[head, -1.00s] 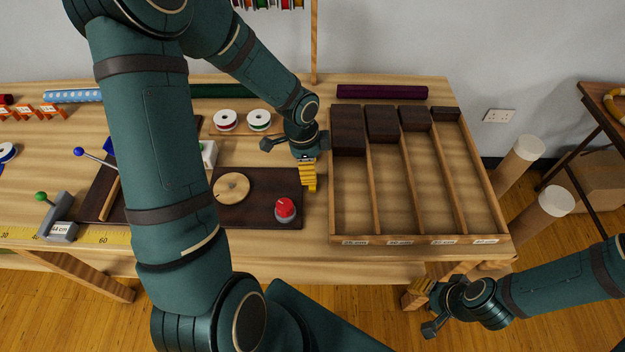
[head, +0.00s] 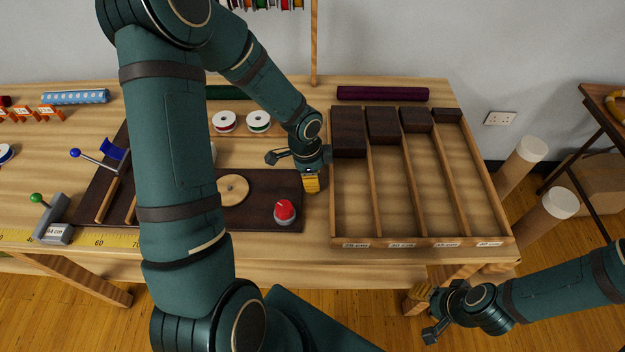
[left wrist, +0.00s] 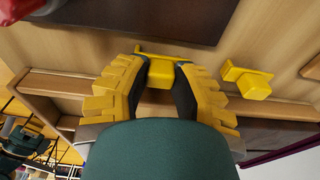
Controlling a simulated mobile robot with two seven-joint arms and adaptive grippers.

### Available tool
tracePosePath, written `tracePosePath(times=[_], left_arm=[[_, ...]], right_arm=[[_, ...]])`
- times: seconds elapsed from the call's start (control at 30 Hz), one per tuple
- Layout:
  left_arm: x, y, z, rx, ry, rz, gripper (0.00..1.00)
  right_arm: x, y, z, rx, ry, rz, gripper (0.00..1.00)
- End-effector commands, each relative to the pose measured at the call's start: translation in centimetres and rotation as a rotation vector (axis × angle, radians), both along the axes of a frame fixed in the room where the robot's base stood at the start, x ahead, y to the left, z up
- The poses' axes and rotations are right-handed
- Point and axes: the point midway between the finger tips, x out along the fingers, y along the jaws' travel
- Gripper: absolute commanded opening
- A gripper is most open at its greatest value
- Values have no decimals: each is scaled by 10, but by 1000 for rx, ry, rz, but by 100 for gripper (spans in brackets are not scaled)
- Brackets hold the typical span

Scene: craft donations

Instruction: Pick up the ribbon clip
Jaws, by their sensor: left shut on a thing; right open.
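My left gripper (head: 311,184) is low at the table, between the dark board and the left wall of the divided tray. In the left wrist view its yellow ridged fingers with dark pads (left wrist: 159,90) are closed on a small yellow ribbon clip (left wrist: 161,74). The part of the clip between the pads is partly hidden. A second small yellow clip-like piece (left wrist: 253,85) lies on the wood beside the fingers in that view. My right gripper (head: 428,308) is open, low in front of the table's right end, away from the clips.
The divided wooden tray (head: 430,241) stands just right of the left gripper, with dark blocks (head: 348,130) at its back. The dark board (head: 258,218) carries a red button (head: 285,212) and a round wooden disc (head: 233,189). Two ribbon spools (head: 258,121) stand behind.

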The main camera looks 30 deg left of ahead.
Motion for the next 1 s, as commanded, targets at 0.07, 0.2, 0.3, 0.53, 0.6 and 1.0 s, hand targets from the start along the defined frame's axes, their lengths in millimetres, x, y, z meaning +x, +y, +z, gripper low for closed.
tracePosePath(times=[0.07, 0.2, 0.3, 0.53, 0.6, 1.0], left_arm=[[0, 0, 0, 0, 0, 0, 13], [0, 0, 7, 1, -2, 1, 13], [1, 0, 22, 0, -3, 1, 13], [1, 0, 68, 1, -4, 1, 13], [0, 0, 79, 1, -3, 1, 13], [0, 0, 100, 0, 0, 0, 13]], right_arm=[[0, 0, 0, 0, 0, 0, 47], [0, 0, 3, 0, 1, 0, 47], [-1, 0, 8, 0, 3, 0, 47], [-1, 0, 22, 1, 3, -1, 47], [0, 0, 25, 0, 0, -3, 47], [2, -1, 29, -1, -6, -8, 47]])
